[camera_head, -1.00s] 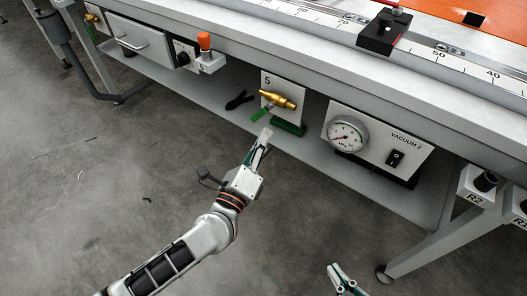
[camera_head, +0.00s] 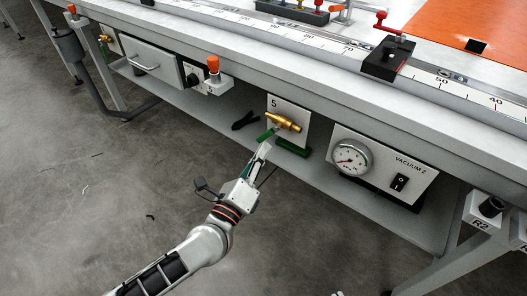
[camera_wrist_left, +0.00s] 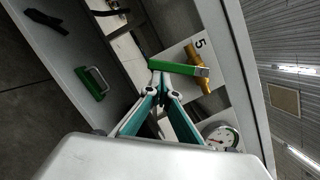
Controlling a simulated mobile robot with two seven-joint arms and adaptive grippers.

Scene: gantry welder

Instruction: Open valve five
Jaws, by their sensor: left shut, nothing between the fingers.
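Valve five is a brass valve (camera_head: 284,121) on a white plate marked 5 (camera_head: 293,107), under the bench top. Its green lever handle (camera_head: 267,135) points down and to the left in the head view. In the left wrist view the handle (camera_wrist_left: 178,68) lies across, just beyond my fingertips, with the brass body (camera_wrist_left: 198,70) at its right end. My left gripper (camera_head: 263,150) is shut and empty, its tips at the handle; I cannot tell whether they touch. Only a sliver of my right gripper (camera_head: 338,294) shows at the bottom edge.
A vacuum gauge (camera_head: 351,158) and switch panel are right of the valve. A green item (camera_head: 293,147) and a black tool (camera_head: 245,121) lie on the lower shelf. An orange-topped knob (camera_head: 213,64) is to the left.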

